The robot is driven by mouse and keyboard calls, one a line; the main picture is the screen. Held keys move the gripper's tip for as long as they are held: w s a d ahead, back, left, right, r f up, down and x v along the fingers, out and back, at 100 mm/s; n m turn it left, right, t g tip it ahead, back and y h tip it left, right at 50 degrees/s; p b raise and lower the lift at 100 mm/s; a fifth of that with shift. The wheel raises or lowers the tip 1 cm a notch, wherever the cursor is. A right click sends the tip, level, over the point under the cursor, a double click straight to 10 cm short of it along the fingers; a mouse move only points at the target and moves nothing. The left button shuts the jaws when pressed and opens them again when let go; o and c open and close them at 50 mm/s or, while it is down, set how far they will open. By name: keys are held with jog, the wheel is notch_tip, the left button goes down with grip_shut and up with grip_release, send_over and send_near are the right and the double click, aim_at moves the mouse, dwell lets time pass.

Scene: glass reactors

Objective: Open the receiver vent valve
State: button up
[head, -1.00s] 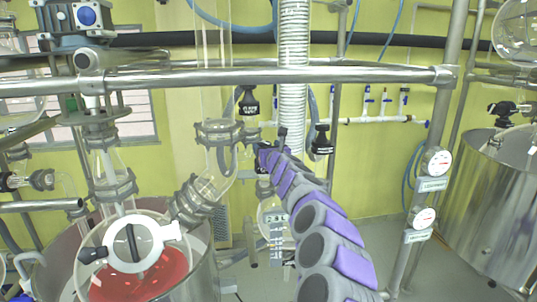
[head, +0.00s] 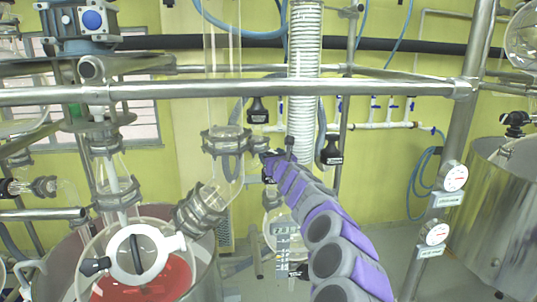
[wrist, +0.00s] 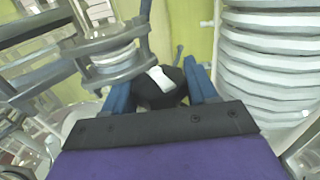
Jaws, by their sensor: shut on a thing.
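In the wrist view, a black valve knob (wrist: 158,90) with a white mark sits between the two blue fingers of my gripper (wrist: 162,88). The fingers are shut on it from both sides. In the head view my gripper (head: 270,160) is at the end of the purple and grey arm, beside the glass column's lower clamp. The arm mostly hides the knob there. A round glass receiver (head: 281,230) hangs below and partly behind the arm. I cannot tell from these views whether the valve is open or closed.
Other black valve handles, one above left (head: 257,110) and one to the right (head: 331,150), are close to my gripper. A white corrugated hose (head: 304,60) hangs just right of it. A steel rail (head: 380,88) crosses above. The red-filled reactor (head: 140,275) stands lower left.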

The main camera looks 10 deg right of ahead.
jog(key=shift+s+d+r+n+g+y+p, duration=0.15)
jog(key=shift+n+y+p, duration=0.5)
jog(key=shift+p, duration=0.85)
jog(key=shift+w+d+r+n+g+y+p, duration=0.1)
jog(key=shift+r+n+g+y+p, duration=0.2)
jog(key=shift+y+p, duration=0.85)
jog(key=n+g+y+p, duration=0.1)
jog(key=p, duration=0.4)
jog(key=shift+s+n+y, duration=0.1)
jog(key=shift+n+y, duration=0.2)
jog(key=shift+n, duration=0.05)
jog(key=shift+f+y+p, duration=0.25)
jog(key=shift+y+p, duration=0.05)
jog(key=shift+p, duration=0.1)
jog(key=o, duration=0.7)
jog(key=shift+s, duration=0.15)
jog(key=shift+o, duration=0.2)
jog(key=b+v, duration=0.2)
jog(key=v, duration=0.6)
jog(key=shift+n, duration=0.3)
jog(key=shift+g, duration=0.25)
